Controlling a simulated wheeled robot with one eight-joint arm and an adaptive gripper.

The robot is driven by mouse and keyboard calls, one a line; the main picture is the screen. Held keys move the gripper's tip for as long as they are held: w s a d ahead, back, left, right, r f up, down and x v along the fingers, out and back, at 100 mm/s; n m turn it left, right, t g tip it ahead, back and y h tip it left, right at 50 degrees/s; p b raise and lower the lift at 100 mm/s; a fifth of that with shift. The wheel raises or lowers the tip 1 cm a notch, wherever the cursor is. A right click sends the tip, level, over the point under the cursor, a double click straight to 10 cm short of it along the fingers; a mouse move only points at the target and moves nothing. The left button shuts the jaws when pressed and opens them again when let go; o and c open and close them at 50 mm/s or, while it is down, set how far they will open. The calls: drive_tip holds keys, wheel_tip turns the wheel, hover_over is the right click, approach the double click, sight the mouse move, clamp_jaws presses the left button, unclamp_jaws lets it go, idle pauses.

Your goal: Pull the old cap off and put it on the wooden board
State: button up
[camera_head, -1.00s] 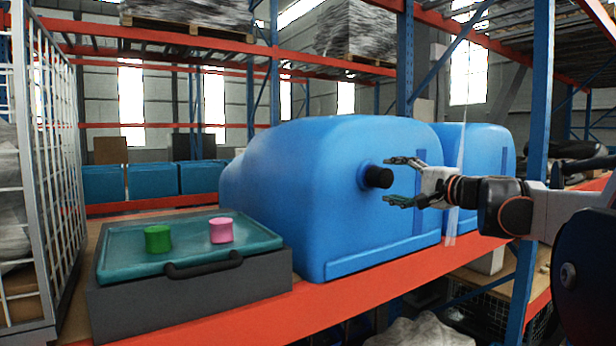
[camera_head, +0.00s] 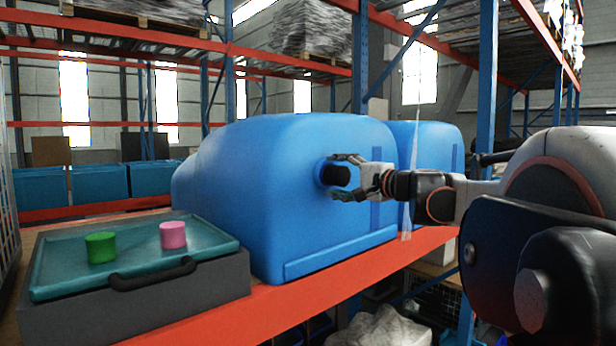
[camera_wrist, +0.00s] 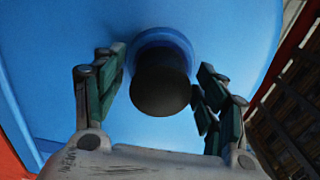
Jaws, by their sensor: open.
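The old cap (camera_head: 336,175) is a black cylinder on a round blue neck on the near face of the blue tank (camera_head: 290,215). My gripper (camera_head: 340,176) is open at the cap, with one finger above it and one below in the head view. In the wrist view the dark cap (camera_wrist: 160,88) lies between the open finger pads (camera_wrist: 155,100), one on each side, and gaps show beside it. No wooden board can be made out for certain.
A teal tray (camera_head: 60,280) on a grey box at left holds a green cap (camera_head: 101,247) and a pink cap (camera_head: 173,235). An orange shelf beam (camera_head: 225,320) runs along the front. A second blue tank (camera_head: 432,150) stands behind at right.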

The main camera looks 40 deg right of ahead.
sight(344, 177)
drive_tip(key=shift+s, duration=0.15)
idle(0.3)
drive_tip(key=c, duration=1.5)
drive_tip(key=shift+s, duration=0.15)
drive_tip(key=shift+s+d, duration=0.15)
drive_tip(key=shift+s, duration=1.2)
drive_tip(key=shift+s+d, duration=0.15)
drive_tip(key=shift+s, duration=1.35)
